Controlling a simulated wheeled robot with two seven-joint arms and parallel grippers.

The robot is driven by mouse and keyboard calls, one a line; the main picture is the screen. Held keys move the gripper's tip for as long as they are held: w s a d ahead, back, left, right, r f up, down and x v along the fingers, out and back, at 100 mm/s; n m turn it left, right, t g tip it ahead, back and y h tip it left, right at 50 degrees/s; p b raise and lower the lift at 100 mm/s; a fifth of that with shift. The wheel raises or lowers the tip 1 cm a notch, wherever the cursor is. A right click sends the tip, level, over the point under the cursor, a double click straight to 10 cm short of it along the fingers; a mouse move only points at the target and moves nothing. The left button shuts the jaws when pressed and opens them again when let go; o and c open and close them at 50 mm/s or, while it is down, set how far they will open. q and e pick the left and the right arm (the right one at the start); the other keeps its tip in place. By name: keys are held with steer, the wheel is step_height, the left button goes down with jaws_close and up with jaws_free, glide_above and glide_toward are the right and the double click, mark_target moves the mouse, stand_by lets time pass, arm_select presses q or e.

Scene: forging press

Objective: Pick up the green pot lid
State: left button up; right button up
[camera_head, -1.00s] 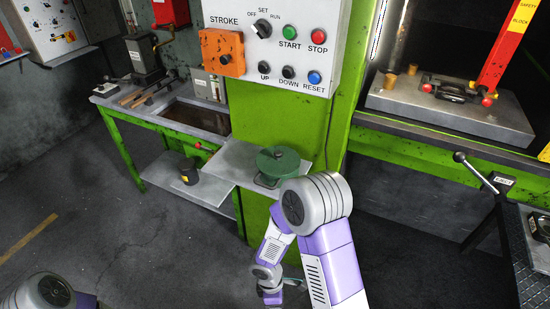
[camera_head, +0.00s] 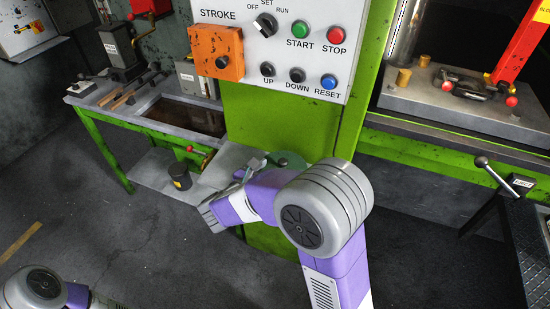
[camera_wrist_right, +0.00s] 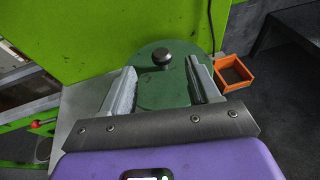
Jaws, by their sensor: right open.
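The green pot lid (camera_head: 290,159) is on the grey metal shelf (camera_head: 225,160) at the foot of the green press column. My right arm hides most of it in the head view. In the right wrist view the round green lid (camera_wrist_right: 160,92) shows from above, with its dark metal knob (camera_wrist_right: 162,57) near its far part. My right gripper (camera_wrist_right: 161,66) is open, its two fingers apart to either side over the lid, with the knob between and slightly beyond the tips. I cannot tell whether the fingers touch the lid. My left gripper is out of view; only part of that arm shows at bottom left.
The control panel (camera_head: 280,45) with buttons stands above the shelf. A green-framed bench (camera_head: 105,165) is at left, with a black pot (camera_head: 180,177) below it. An orange bin (camera_wrist_right: 235,72) is right of the lid in the wrist view. The floor in front is clear.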

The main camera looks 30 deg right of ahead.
mark_target(283, 161)
steer(key=shift+w+d+f, duration=0.2)
steer(key=shift+w+d, duration=0.05)
steer(key=shift+d, duration=0.2)
steer(key=shift+d+f, duration=0.15)
steer(key=shift+d, duration=0.25)
steer(key=b+x, duration=0.2)
steer(key=x, duration=0.2)
steer(key=shift+w+d, duration=0.15)
steer(key=shift+w, duration=0.1)
steer(key=shift+w+d, duration=0.15)
steer(key=shift+d, duration=0.15)
steer(key=shift+c, duration=0.2)
jaws_close()
